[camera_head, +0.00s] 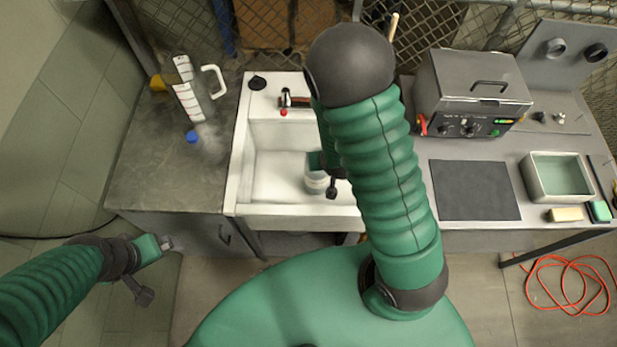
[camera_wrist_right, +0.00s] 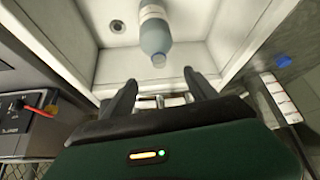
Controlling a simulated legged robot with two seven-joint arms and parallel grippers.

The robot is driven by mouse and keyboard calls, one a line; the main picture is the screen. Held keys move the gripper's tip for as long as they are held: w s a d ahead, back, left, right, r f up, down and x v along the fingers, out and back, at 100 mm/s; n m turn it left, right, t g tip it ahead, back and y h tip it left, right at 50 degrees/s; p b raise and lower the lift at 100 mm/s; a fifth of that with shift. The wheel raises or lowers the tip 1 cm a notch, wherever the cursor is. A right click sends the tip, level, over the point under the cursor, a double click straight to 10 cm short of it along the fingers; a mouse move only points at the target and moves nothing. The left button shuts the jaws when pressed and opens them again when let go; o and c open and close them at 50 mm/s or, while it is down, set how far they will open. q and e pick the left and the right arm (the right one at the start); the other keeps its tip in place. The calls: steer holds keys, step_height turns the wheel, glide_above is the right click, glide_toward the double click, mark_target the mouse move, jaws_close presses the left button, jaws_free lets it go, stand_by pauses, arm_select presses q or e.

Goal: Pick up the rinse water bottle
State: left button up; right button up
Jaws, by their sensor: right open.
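The rinse water bottle (camera_wrist_right: 154,32) is a pale blue bottle with a white label, in the white sink. In the right wrist view it lies ahead of my right gripper (camera_wrist_right: 160,78), whose two dark fingers are apart with nothing between them. In the head view the bottle (camera_head: 317,182) shows only in part, below and beside my right gripper (camera_head: 327,172), which is partly hidden by my own arm. I cannot tell if they touch. My left gripper (camera_head: 166,243) is low at the left, away from the sink; its jaw opening is unclear.
The sink (camera_head: 240,180) has raised walls and a tap (camera_head: 293,99) at the back. A measuring jug (camera_head: 190,95) and a blue cap (camera_head: 192,137) are on the left counter. A metal bath (camera_head: 472,85) and a tray (camera_head: 558,178) stand right. An orange cable (camera_head: 565,285) lies on the floor.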

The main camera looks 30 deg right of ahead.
steer(key=b+x, duration=0.1)
steer(key=x, duration=0.2)
steer(key=b+x, duration=0.2)
steer(key=x, duration=0.2)
steer(key=d+b+x, duration=0.1)
steer(key=b+x, duration=0.1)
steer(key=x, duration=0.1)
steer(key=shift+d+f, duration=0.15)
steer(key=shift+w+f, duration=0.1)
steer(key=w+f+b, duration=0.1)
steer(key=f+b, duration=0.1)
steer(key=w+f+b, duration=0.1)
steer(key=b, duration=0.1)
steer(key=shift+w+a+f, duration=0.25)
steer(key=shift+w+f, duration=0.15)
steer(key=shift+w+d, duration=0.1)
steer(key=shift+w, duration=0.1)
steer(key=shift+d, duration=0.3)
steer(key=shift+s+d, duration=0.15)
steer(key=shift+d, duration=0.05)
steer(key=c, duration=0.5)
steer(key=shift+a, duration=0.4)
jaws_close()
arm_select(q)
step_height(320, 180, down, 11)
steer(key=d, duration=0.1)
steer(key=shift+w+r, duration=0.2)
steer(key=shift+w, duration=0.15)
